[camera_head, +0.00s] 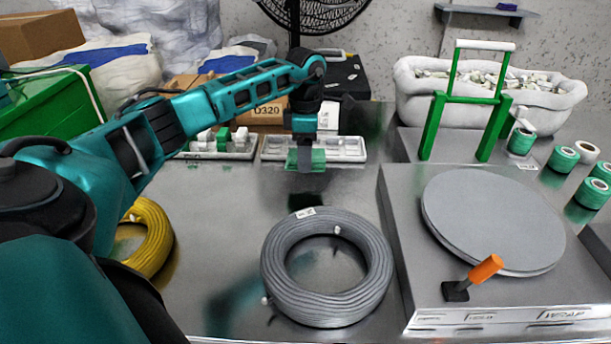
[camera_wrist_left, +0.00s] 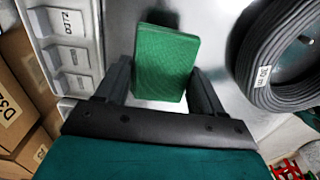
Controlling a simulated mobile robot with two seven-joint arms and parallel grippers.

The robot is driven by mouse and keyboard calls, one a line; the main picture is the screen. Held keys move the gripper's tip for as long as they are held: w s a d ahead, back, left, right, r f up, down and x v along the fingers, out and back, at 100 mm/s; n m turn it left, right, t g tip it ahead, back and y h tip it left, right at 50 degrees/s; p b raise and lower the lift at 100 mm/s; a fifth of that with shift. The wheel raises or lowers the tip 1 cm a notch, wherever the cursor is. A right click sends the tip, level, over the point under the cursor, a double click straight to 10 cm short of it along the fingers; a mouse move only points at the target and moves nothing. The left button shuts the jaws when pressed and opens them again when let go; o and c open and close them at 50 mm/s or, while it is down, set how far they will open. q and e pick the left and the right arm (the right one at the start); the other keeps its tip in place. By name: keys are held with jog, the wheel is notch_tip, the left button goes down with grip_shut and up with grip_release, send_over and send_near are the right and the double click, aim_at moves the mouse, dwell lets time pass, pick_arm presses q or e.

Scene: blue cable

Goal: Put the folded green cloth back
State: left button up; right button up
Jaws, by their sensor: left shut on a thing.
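The folded green cloth (camera_wrist_left: 167,62) is a small flat rectangle between the two fingers of my left gripper (camera_wrist_left: 163,85) in the left wrist view. The gripper is shut on it. In the head view my left gripper (camera_head: 304,155) points down at the near edge of a white tray (camera_head: 345,150), and part of the cloth (camera_head: 319,158) shows beside the fingers. The cloth is over or close to the steel table (camera_head: 225,190); I cannot tell whether it touches. My right gripper is not in view.
A grey cable coil (camera_head: 327,310) lies in front of the gripper, and a yellow coil (camera_head: 150,240) at the left. A second white tray (camera_head: 240,152) stands left of the gripper. A machine with a round grey plate (camera_head: 490,215) and orange-handled lever (camera_head: 485,268) stands right.

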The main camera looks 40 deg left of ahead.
aim_at(305, 183)
pick_arm(q)
jog(key=shift+f+b, duration=0.55)
jog(key=shift+f, duration=2.35)
jog(key=shift+f, duration=0.1)
jog(key=o, duration=1)
notch_tip(305, 183, up, 12)
jog(key=p, duration=0.2)
jog(key=shift+p, duration=0.4)
jog(key=shift+r, duration=0.2)
